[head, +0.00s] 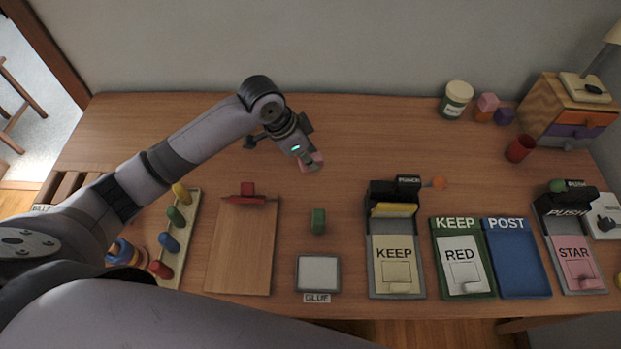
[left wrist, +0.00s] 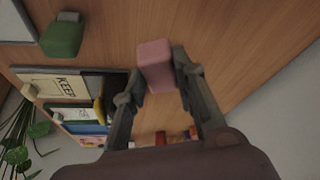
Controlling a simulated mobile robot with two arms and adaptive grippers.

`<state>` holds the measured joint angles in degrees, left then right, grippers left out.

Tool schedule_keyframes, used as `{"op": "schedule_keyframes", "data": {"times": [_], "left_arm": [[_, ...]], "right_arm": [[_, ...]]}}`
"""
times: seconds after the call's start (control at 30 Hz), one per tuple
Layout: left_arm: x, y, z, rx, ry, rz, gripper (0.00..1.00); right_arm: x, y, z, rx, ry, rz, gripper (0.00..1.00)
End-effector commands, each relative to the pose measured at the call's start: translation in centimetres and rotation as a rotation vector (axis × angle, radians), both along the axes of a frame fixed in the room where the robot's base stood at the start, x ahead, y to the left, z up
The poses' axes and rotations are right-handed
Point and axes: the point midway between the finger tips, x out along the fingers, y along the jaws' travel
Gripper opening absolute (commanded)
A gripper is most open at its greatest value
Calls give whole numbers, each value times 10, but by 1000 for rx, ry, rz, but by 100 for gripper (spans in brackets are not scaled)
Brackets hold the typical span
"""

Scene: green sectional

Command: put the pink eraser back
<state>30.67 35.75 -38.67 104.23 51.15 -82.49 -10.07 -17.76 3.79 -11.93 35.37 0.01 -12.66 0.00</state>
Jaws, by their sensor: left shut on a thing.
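The pink eraser (left wrist: 156,66) is a small block between the fingers of my left gripper (left wrist: 163,72), which is shut on it. In the head view the left gripper (head: 310,162) hangs above the back middle of the table, with the pink eraser (head: 318,157) partly hidden at its fingertips. The eraser looks clear of the tabletop, though its height is hard to tell. My right gripper is not in view.
A green block (head: 318,221) stands behind a grey pad (head: 318,273) labelled GLUE. A wooden board (head: 240,250) lies to the left. A pink block (head: 488,102) sits among blocks at the back. The table's back middle is clear.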

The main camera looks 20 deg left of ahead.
Motion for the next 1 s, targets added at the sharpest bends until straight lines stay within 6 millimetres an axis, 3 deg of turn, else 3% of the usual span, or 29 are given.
{"op": "schedule_keyframes", "data": {"times": [0.1,0.2,0.37,0.6,1.0], "left_arm": [[-1,-1,-30,-1,4,2,0],[0,0,-47,0,1,0,0],[0,-1,-60,-1,1,0,0],[0,-1,-94,0,2,1,0],[0,-1,-103,0,-2,-1,0]], "right_arm": [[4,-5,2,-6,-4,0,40],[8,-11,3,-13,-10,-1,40],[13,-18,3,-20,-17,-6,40],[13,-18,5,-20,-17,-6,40],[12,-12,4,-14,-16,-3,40]]}}
